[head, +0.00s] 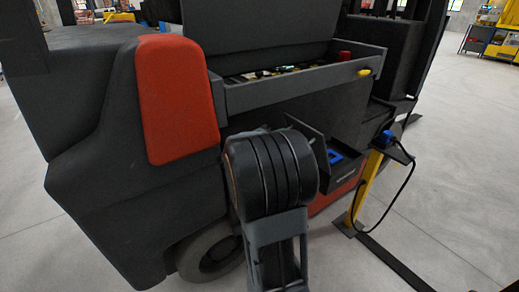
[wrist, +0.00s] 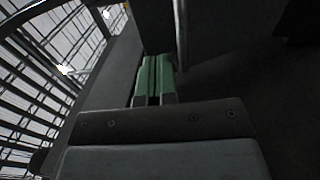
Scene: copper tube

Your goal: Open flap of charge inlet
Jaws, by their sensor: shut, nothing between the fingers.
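The charge inlet (head: 335,157) shows as a blue socket in a dark recess low on the forklift's side, in the head view. A dark flap (head: 310,136) stands out at an angle to its left, so the blue socket is exposed. My arm covers the flap's lower left part and hides my gripper in the head view. In the wrist view my gripper (wrist: 154,78) has its green fingertips together, with nothing between them.
A yellow post (head: 367,187) with a blue plug (head: 387,137) and a hanging black cable (head: 403,190) stands to the right. Above the inlet is an open tray (head: 290,88) on the forklift. A red cover (head: 177,98) is at left. The floor at right is mostly clear.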

